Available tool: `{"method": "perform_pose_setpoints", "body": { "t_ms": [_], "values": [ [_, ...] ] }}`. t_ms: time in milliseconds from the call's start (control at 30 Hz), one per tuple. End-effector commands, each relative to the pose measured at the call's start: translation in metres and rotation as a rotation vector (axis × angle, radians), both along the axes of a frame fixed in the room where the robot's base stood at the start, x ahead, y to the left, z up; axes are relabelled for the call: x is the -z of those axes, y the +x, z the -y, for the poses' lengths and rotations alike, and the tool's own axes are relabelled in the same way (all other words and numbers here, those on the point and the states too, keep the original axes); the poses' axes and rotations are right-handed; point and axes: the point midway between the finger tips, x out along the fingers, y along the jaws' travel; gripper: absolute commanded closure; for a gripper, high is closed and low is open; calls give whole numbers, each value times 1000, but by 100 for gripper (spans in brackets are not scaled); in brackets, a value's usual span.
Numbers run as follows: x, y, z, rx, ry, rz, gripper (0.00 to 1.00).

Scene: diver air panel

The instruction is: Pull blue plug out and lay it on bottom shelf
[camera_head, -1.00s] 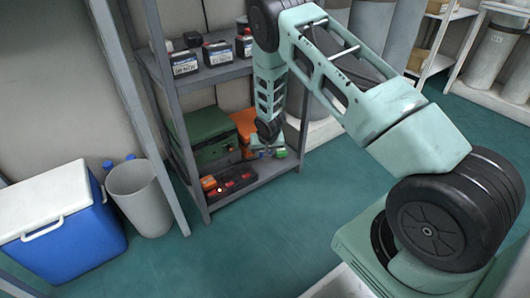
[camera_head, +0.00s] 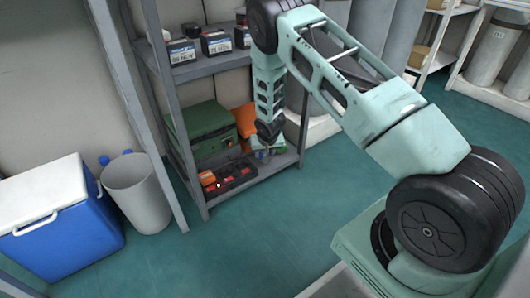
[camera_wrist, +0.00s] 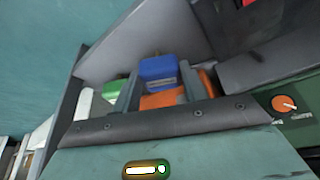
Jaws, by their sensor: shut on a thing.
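A blue plug (camera_wrist: 158,68) shows between my gripper's two grey fingers in the wrist view. My gripper (camera_wrist: 160,88) is shut on it. In the head view my gripper (camera_head: 263,152) points down at the right front of the bottom shelf (camera_head: 238,186), low over its surface. I cannot tell whether the plug touches the shelf. A green block (camera_wrist: 115,88) lies beside the left finger, and orange shows around and behind the fingers. The plug's far side is hidden, and the arm covers much of it in the head view.
On the bottom shelf are a green case (camera_head: 208,130), an orange case (camera_head: 243,120) partly behind my arm, and a dark tray (camera_head: 232,176) with red and orange items. Boxed batteries (camera_head: 215,42) stand on the shelf above. A shelf post (camera_head: 304,120) rises close to my gripper's right.

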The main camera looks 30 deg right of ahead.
Motion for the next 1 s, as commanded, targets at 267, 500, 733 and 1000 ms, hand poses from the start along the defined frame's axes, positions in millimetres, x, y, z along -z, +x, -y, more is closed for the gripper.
{"method": "perform_pose_setpoints", "body": {
  "t_ms": [267, 500, 733, 1000],
  "values": [
    [3, 0, 0, 0, 0, 0, 84],
    [4, 0, 0, 0, 0, 1, 32],
    [3, 0, 0, 0, 0, 0, 32],
    [-35, -11, -5, 0, 0, 1, 32]
  ]
}}
